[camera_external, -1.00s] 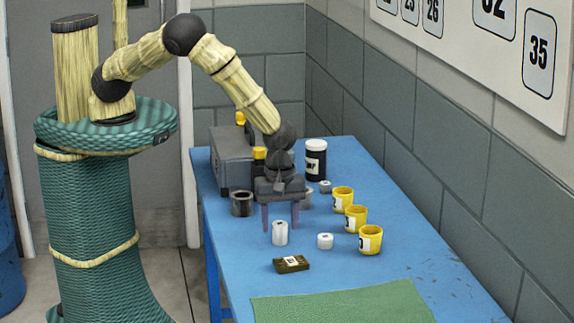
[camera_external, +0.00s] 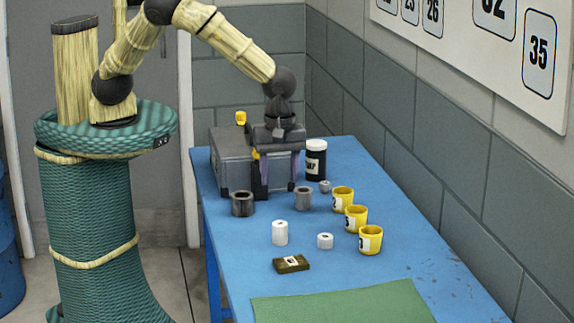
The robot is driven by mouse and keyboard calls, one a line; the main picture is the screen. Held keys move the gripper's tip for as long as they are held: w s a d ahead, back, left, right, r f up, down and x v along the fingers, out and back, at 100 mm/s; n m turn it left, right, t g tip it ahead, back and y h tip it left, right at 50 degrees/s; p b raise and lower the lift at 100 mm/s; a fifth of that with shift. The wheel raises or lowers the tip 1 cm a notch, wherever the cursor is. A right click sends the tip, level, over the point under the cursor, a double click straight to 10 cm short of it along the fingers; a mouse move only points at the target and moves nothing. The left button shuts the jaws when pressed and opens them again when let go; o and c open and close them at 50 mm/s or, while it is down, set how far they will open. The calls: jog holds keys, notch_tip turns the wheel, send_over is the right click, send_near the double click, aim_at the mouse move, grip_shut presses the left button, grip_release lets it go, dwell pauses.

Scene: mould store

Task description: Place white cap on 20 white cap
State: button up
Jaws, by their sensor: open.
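A tall white piece (camera_external: 280,233) stands upright on the blue table. I cannot tell whether it is one piece or two caps stacked. A short white cap (camera_external: 325,241) stands to its right, apart from it. A smaller pale grey-white piece (camera_external: 325,187) stands farther back, beside the black jar. The number 20 is not readable on any of them. My gripper (camera_external: 278,172) is open and empty, pointing down above the table, behind and above the tall white piece and clear of it.
Three yellow cups (camera_external: 356,218) stand in a row on the right. A grey toolbox (camera_external: 232,160) and a black jar (camera_external: 316,160) are at the back. A dark brown block (camera_external: 291,264) and green mat (camera_external: 345,306) lie in front.

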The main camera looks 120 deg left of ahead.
jog(key=shift+s, duration=0.1)
dwell(0.3)
jog(key=s+d+r+m+t, duration=0.1)
jog(key=s+r+m, duration=0.3)
jog(key=s+m, duration=0.7)
jog(key=s+d+r+m+t, duration=0.1)
jog(key=s+r+m, duration=0.4)
jog(key=s+m, duration=0.6)
jog(key=m, duration=0.5)
jog(key=shift+s+d+r+t, duration=0.15)
jog(key=shift+s+d+t, duration=0.15)
jog(key=shift+s, duration=0.1)
